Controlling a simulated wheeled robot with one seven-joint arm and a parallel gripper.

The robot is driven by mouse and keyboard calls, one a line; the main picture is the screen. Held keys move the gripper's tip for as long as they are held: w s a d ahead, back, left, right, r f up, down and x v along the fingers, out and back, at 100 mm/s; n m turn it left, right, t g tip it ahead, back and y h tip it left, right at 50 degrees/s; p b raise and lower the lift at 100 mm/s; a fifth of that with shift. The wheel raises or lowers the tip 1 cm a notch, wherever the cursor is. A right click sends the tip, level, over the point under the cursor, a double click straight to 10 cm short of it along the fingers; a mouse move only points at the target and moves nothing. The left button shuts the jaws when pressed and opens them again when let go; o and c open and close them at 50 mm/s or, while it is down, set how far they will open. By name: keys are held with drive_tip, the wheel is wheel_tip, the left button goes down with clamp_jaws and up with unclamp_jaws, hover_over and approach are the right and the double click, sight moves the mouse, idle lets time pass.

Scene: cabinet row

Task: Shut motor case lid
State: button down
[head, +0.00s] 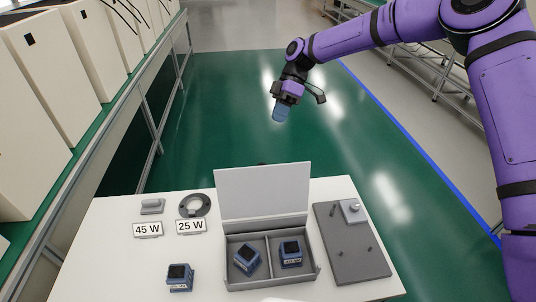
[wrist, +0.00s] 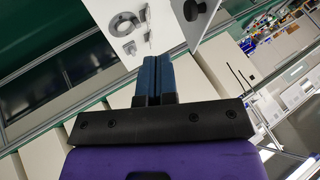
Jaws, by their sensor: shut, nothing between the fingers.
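The motor case (head: 269,279) is a grey box on the white table. Its lid (head: 263,191) stands open, upright at the back edge. Two blue motors, one on the left (head: 246,259) and one on the right (head: 291,254), sit in separate compartments inside. My gripper (head: 280,112) is held in the air beyond the table's back edge, above and apart from the case. In the wrist view its blue fingers (wrist: 153,75) are pressed together with nothing between them. The wrist view does not clearly show the case.
Another blue motor (head: 180,278) stands on the table left of the case. Signs "45 W" (head: 148,229) and "25 W" (head: 191,226) lie behind it, near a grey ring (head: 194,205). A grey plate with pegs (head: 349,247) lies right of the case.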

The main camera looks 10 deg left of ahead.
drive_tip(key=s+a+f, duration=0.2)
drive_tip(key=s+f, duration=0.5)
drive_tip(key=s, duration=0.2)
drive_tip(key=shift+s+a+f, duration=0.2)
drive_tip(key=shift+a+f, duration=0.05)
drive_tip(key=shift+f, duration=0.1)
idle(0.4)
